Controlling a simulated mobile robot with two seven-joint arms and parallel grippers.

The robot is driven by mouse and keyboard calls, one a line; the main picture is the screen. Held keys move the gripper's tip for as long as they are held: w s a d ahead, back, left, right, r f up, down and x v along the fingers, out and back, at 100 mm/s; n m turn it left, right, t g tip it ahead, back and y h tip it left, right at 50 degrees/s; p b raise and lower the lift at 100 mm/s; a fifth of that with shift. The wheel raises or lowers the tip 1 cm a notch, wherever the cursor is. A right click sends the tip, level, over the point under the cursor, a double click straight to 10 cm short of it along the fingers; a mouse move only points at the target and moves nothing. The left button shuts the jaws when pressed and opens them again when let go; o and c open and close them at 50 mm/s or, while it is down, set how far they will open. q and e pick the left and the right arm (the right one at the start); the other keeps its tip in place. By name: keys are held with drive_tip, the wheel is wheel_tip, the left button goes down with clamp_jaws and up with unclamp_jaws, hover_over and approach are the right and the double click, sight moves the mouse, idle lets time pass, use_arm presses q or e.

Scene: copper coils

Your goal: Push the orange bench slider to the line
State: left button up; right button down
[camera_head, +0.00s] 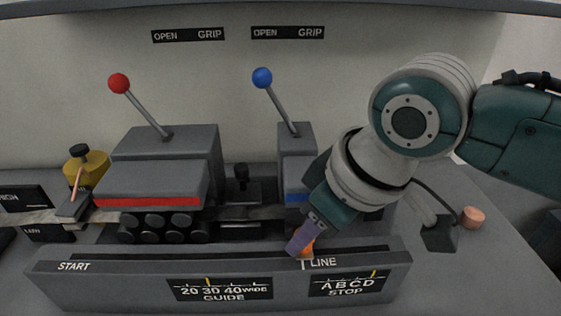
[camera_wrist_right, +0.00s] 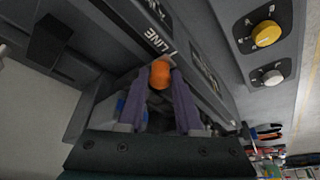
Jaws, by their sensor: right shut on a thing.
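The orange bench slider (camera_head: 308,248) sits in the slot along the top of the front rail, close to the LINE mark (camera_head: 320,262). My right gripper (camera_head: 302,243) reaches down over it with its purple fingers and is shut on it, hiding most of it in the head view. In the right wrist view the slider's rounded orange knob (camera_wrist_right: 160,73) shows between the two fingertips (camera_wrist_right: 162,85). The START mark (camera_head: 74,266) is at the rail's left end. My left gripper is in neither view.
Behind the rail stand a block with a red-knobbed lever (camera_head: 118,83) and one with a blue-knobbed lever (camera_head: 262,77). A yellow pot (camera_head: 86,166) stands at the left. A copper-coloured cylinder (camera_head: 471,217) is at the right. A yellow dial (camera_wrist_right: 267,34) shows in the wrist view.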

drive_tip(key=shift+a, duration=0.1)
drive_tip(key=c, duration=0.6)
unclamp_jaws()
drive_tip(key=p+v, duration=0.1)
drive_tip(key=v, duration=0.9)
